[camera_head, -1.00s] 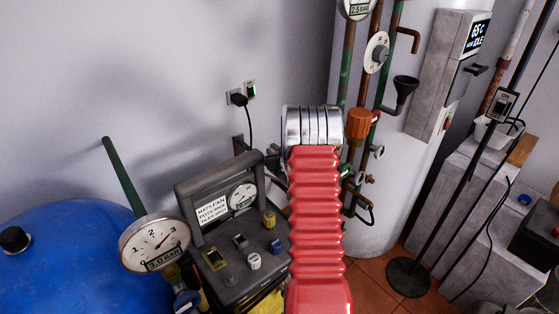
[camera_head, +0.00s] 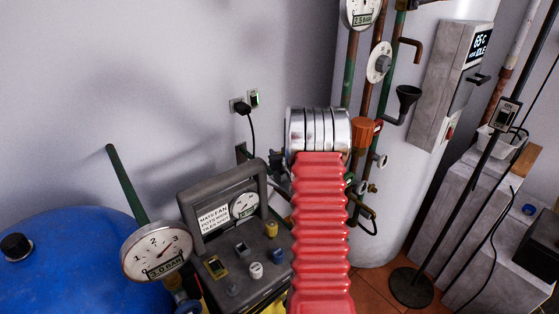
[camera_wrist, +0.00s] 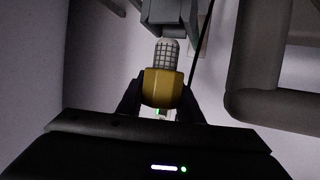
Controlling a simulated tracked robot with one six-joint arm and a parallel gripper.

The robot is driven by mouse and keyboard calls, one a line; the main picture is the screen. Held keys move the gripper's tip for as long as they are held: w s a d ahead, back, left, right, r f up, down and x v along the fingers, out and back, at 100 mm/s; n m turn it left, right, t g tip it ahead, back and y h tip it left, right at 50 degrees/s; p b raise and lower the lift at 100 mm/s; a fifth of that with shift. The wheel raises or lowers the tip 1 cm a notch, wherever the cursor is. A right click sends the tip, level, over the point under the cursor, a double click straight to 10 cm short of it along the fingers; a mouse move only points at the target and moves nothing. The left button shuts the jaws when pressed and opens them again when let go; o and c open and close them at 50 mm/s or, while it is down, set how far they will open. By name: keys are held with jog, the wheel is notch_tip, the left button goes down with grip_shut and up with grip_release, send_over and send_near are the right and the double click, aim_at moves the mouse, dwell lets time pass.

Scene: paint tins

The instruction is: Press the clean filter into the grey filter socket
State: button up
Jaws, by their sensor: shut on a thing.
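The clean filter (camera_wrist: 166,54) shows in the wrist view as a white mesh cartridge with a yellow faceted cap (camera_wrist: 162,88). My gripper (camera_wrist: 160,92) is shut on the yellow cap, one dark finger on each side. The mesh end points up in the picture, toward a grey block (camera_wrist: 172,14) that looks like the filter socket. The mesh tip is close below this block; I cannot tell whether it touches or has entered. In the head view my red-sleeved arm hides the gripper, filter and socket.
In the wrist view a thick grey bar (camera_wrist: 270,104) bends close on the right, and a thin dark cable (camera_wrist: 202,40) hangs nearby. The head view shows a grey handled unit (camera_head: 236,262), a blue tank (camera_head: 70,265) and pipes with an orange valve (camera_head: 366,130).

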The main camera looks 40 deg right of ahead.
notch_tip(320, 180, up, 6)
jog(key=shift+f, duration=0.1)
dwell(0.5)
jog(key=o, duration=0.5)
jog(key=c, duration=0.3)
jog(key=shift+a, duration=0.1)
jog(key=shift+c, duration=0.2)
